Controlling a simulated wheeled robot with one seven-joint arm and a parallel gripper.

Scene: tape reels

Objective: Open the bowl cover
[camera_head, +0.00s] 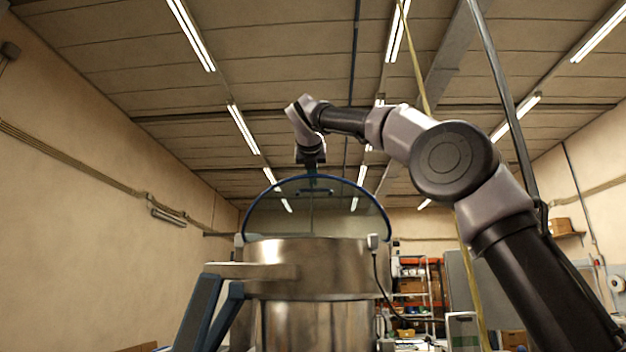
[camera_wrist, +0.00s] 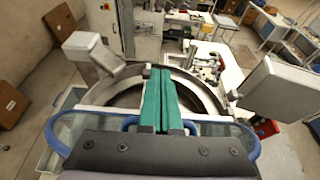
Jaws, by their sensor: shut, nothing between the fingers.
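The bowl cover (camera_head: 270,215) is a clear half-round panel with a blue rim. It stands raised, near upright, above the metal bowl (camera_head: 320,268) in the head view. In the wrist view the cover's blue-edged clear panel (camera_wrist: 70,130) shows on both sides of my gripper, and part of the bowl's open rim (camera_wrist: 125,95) lies beyond it. My gripper (camera_wrist: 160,70) has its green fingers pressed together, with nothing between them. In the head view my gripper (camera_head: 312,180) is at the top middle of the cover; whether it touches the cover I cannot tell.
A light bracket (camera_head: 255,270) and blue frame stand at the bowl's front left. A cable (camera_head: 380,290) hangs at its right. White boxy units (camera_wrist: 90,50) flank the bowl in the wrist view. Shelves (camera_head: 415,290) stand at the back right.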

